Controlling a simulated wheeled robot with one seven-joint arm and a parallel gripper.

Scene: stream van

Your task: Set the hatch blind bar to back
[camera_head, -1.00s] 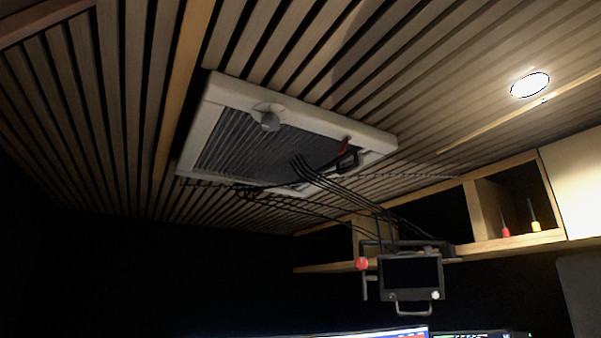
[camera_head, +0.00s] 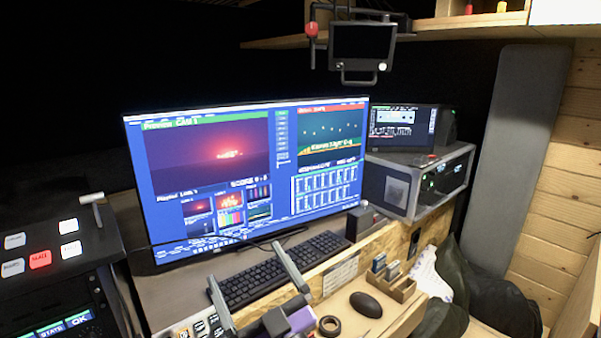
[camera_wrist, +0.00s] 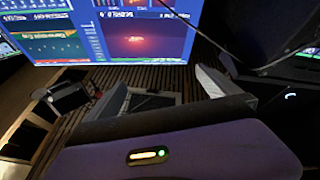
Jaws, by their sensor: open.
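My gripper (camera_head: 244,262) is in the lower middle of the head view, in front of the keyboard and large monitor. Its two grey fingers stand apart with nothing between them. In the wrist view my gripper (camera_wrist: 160,78) shows the same open fingers. The roof hatch (camera_wrist: 155,101) seems to show small and dark between the fingers in the wrist view, among ceiling slats. The ceiling and hatch are outside the head view now. I cannot make out the blind bar or its position in either current view.
A large monitor (camera_head: 300,165) and keyboard (camera_head: 275,268) fill the desk. A small hanging screen (camera_head: 362,42) with a red knob is above. A grey equipment box (camera_head: 415,183) stands at right. A black control panel (camera_head: 50,245) with a lever is at left. A mouse (camera_head: 366,304) lies in front.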

